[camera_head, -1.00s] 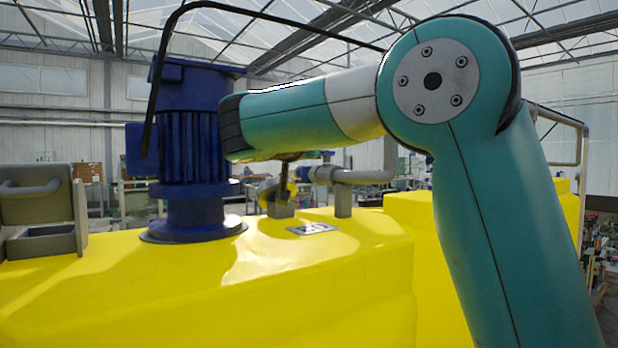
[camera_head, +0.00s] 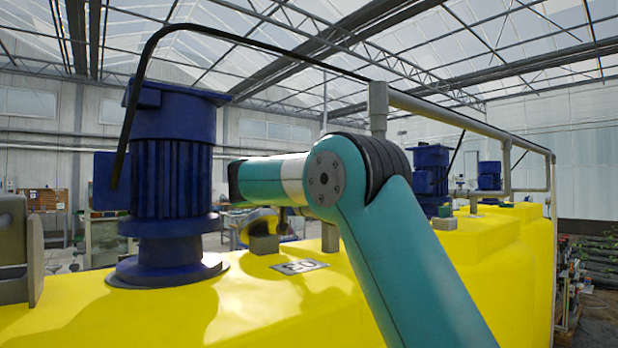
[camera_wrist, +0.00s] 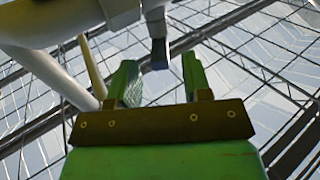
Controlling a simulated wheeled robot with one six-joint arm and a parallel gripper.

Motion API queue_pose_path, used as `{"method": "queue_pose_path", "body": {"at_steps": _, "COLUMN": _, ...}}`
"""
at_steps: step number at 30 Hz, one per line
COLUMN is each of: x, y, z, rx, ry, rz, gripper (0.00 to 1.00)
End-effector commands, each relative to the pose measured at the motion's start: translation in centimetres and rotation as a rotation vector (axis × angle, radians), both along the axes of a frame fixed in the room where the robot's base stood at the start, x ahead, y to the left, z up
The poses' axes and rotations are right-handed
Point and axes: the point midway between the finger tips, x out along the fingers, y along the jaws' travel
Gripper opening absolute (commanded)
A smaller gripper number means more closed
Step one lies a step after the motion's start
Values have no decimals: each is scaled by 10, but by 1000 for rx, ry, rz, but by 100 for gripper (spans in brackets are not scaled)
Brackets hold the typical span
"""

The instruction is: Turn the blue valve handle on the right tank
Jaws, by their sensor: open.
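In the wrist view, my gripper (camera_wrist: 161,80) is open, with its two green fingers apart. A dark blue piece (camera_wrist: 159,53), which looks like the valve handle, hangs from pale pipework (camera_wrist: 120,8) above. It lies between the finger lines, near or just past the tips; I cannot tell whether it touches a finger, and nothing is gripped. In the head view, my arm hides the gripper, and I cannot make out the blue handle. The yellow tank (camera_head: 230,318) with a number plate (camera_head: 299,266) fills the foreground.
A large blue motor (camera_head: 172,190) stands on the tank left of my arm. Grey pipe (camera_head: 420,106) runs along behind, with a vertical stub (camera_head: 377,108). Smaller blue motors (camera_head: 430,175) stand on yellow tanks farther back. A grey bracket (camera_head: 33,248) is at the left edge.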

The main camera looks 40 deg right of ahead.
Motion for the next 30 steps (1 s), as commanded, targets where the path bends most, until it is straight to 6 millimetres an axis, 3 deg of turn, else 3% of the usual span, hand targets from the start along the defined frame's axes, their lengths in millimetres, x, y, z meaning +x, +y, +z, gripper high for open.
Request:
{"method": "queue_pose_path", "body": {"at_steps": 3, "x": 9, "y": -21, "z": 4, "rx": 0, "ry": 1, "rz": -4, "gripper": 45}}
{"method": "queue_pose_path", "body": {"at_steps": 7, "x": 17, "y": -34, "z": 2, "rx": 0, "ry": 0, "rz": -3, "gripper": 45}}
{"method": "queue_pose_path", "body": {"at_steps": 19, "x": 21, "y": -41, "z": 0, "rx": 0, "ry": -1, "rz": 0, "gripper": 45}}
{"method": "queue_pose_path", "body": {"at_steps": 25, "x": 21, "y": -41, "z": 0, "rx": 0, "ry": -1, "rz": 0, "gripper": 1}}
{"method": "queue_pose_path", "body": {"at_steps": 30, "x": 23, "y": -40, "z": 1, "rx": 0, "ry": 0, "rz": -16, "gripper": 0}}
